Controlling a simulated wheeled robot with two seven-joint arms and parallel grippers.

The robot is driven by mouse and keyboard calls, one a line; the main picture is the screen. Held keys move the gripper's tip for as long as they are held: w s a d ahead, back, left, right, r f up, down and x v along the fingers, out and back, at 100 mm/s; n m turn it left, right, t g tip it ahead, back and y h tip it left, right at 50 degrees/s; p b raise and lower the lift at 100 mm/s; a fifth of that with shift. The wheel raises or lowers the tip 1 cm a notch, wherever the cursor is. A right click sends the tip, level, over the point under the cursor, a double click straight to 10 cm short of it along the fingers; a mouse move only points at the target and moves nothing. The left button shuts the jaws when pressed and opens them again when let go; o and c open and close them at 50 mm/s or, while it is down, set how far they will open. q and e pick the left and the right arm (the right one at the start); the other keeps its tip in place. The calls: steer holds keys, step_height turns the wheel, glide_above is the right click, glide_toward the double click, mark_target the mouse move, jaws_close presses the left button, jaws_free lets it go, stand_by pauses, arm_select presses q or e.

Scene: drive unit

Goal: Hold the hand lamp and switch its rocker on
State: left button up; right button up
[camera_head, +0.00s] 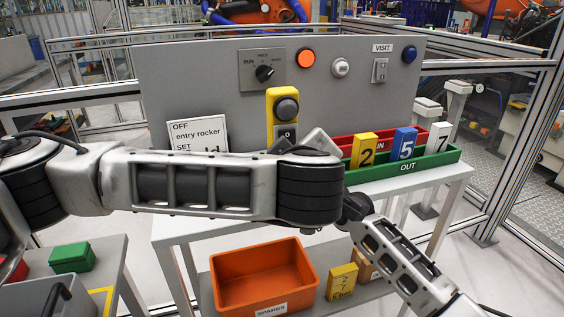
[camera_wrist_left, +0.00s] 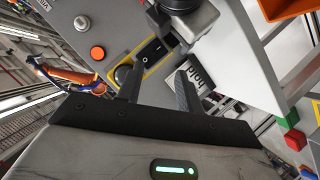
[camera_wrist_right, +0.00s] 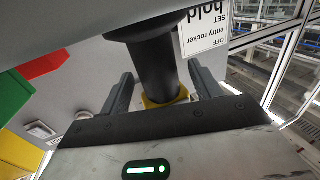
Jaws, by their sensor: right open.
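The hand lamp (camera_head: 270,103) stands in front of the grey panel, its yellow body upright with a dark round head. Its rocker (camera_wrist_left: 152,52), marked I and O, shows in the left wrist view. My left gripper (camera_wrist_left: 158,85) is open and empty, its fingers apart in front of the lamp's body. In the right wrist view the lamp's black handle (camera_wrist_right: 158,65) lies between the spread fingers of my right gripper (camera_wrist_right: 164,86); the yellow body is beyond. I cannot tell whether a finger touches it.
A sign (camera_head: 197,135) stands left of the lamp. Right of it are a green OUT tray (camera_head: 440,160), a red IN tray (camera_head: 438,133) and numbered blocks. An orange bin (camera_head: 262,272) sits on the shelf below. The panel (camera_head: 200,80) carries a selector, buttons and a VISIT switch.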

steer(key=shift+x, duration=0.8)
